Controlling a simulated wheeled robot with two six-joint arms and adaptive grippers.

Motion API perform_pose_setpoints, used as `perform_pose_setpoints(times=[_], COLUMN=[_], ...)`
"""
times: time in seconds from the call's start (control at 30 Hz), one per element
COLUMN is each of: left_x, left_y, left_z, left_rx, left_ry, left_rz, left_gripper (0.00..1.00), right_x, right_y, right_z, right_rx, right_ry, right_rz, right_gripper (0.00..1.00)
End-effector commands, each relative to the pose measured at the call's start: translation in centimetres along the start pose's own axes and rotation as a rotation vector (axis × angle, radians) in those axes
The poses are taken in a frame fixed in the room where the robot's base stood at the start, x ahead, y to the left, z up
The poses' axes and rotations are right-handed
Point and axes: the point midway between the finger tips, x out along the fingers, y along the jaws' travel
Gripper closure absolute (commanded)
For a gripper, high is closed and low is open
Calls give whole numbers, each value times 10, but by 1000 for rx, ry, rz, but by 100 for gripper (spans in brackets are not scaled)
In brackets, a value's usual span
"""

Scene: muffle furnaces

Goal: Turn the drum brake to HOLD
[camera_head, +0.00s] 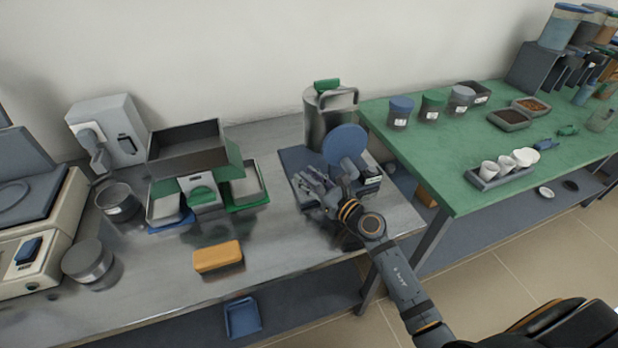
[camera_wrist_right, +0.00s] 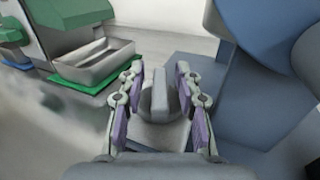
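The drum device has a round blue disc (camera_head: 345,143) and a blue-grey base (camera_head: 291,158) on the steel bench. My right gripper (camera_head: 312,184) is low in front of the disc, over the device's left side. In the right wrist view a grey knob with a raised ridge (camera_wrist_right: 159,98), which looks like the brake knob, lies between the fingers of my right gripper (camera_wrist_right: 160,70). The fingers are open, one on each side of the knob, with gaps visible. The ridge looks roughly upright in that view. No HOLD marking is legible. My left gripper is not in view.
A metal canister (camera_head: 316,118) with a green top stands behind the disc. A green-rimmed tray (camera_head: 247,205) and a yellow block (camera_head: 218,257) lie left of the gripper. A green table (camera_head: 455,165) stands close on the right. The bench front between block and gripper is clear.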

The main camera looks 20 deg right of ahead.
Motion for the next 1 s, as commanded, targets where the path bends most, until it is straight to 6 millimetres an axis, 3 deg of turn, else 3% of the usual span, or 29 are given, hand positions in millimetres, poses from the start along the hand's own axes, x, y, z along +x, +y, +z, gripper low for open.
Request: perform_pose_setpoints(times=[0.03,0.2,0.43,0.7,1.0], left_x=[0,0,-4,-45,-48], left_y=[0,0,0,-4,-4], left_z=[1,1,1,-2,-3], left_rx=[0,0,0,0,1], left_ry=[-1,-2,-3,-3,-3], left_rz=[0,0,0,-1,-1], left_gripper=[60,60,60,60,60], right_x=[0,0,0,0,0], right_y=[0,0,0,1,0], right_z=[0,0,2,6,0], right_rx=[0,0,2,12,1], right_ry=[0,0,-1,-1,1], right_rz=[0,0,-11,-259,-397], right_gripper=[77,100,100,100,100])
